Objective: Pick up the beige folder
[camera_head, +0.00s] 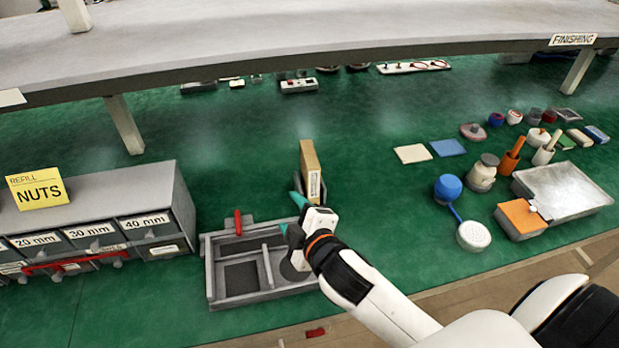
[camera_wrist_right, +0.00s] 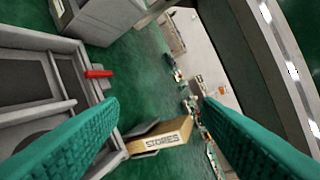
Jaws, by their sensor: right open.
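The beige folder (camera_head: 309,168) stands upright in a small grey holder (camera_head: 322,192), just behind the grey divided tray. In the right wrist view the folder (camera_wrist_right: 158,139) shows a label reading STORES, and it appears in the lower middle between the two teal fingers. My right gripper (camera_head: 292,215) is open and empty, close to the folder on its near-left side, above the tray's back edge. In the wrist view the fingers (camera_wrist_right: 160,105) are wide apart; I cannot tell whether either touches the folder. My left gripper is not in view.
The grey divided tray (camera_head: 209,274) with a red-handled item (camera_head: 238,222) lies below the gripper. A grey drawer cabinet (camera_head: 180,208) stands to the left. A raised shelf (camera_head: 300,45) spans the back.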

